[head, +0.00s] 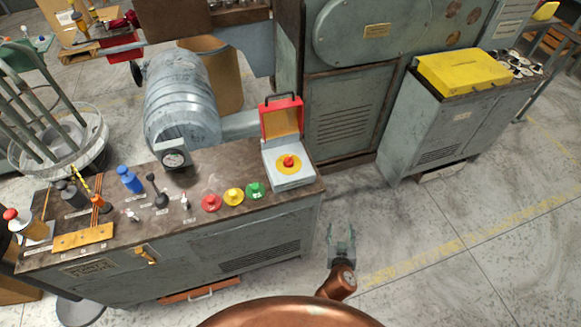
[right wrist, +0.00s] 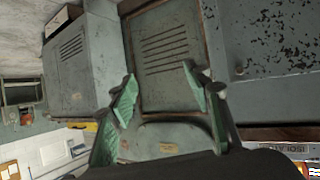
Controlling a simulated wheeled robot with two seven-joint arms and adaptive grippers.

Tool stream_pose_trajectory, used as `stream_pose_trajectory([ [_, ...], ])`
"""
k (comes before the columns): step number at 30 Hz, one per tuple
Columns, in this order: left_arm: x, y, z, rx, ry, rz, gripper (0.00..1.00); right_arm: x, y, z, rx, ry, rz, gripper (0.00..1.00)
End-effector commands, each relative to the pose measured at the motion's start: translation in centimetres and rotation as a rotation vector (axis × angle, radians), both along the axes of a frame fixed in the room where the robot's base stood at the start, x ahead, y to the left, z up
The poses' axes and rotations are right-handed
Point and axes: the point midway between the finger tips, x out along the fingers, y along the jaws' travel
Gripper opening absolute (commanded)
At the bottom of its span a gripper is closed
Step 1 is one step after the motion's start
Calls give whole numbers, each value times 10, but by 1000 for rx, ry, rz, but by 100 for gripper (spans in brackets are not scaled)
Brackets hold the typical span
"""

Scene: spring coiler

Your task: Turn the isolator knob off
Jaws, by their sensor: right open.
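The isolator knob, seemingly the red knob (head: 289,161) on a round yellow plate, sits on top of a grey box (head: 293,181) at the right end of the bench. The box's red lid (head: 281,117) stands open behind the knob. I cannot read the knob's position. My right gripper (head: 341,232) is open and empty, in front of and to the right of the box, apart from it. In the right wrist view its green fingers (right wrist: 158,78) are spread, with a grey panel beyond them. The knob is not clear in that view. My left gripper is not in view.
The bench top (head: 225,211) holds red, yellow and green buttons (head: 233,197), levers, a dial gauge (head: 174,158) and bottles. A grey machine (head: 345,110) stands behind the box. A cabinet with a yellow case (head: 464,72) stands right. Floor around my right gripper is clear.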

Motion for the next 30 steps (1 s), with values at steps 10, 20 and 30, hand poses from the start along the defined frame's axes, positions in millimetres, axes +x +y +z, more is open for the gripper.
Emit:
stream_pose_trajectory([
  [10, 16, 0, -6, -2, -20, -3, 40, 47, 147, 166, 129, -436, 187, 45],
  [20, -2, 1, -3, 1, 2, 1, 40, 72, 181, 183, 148, -483, 247, 45],
  [30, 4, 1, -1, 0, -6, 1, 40, 137, 187, 183, 146, -482, 245, 45],
])
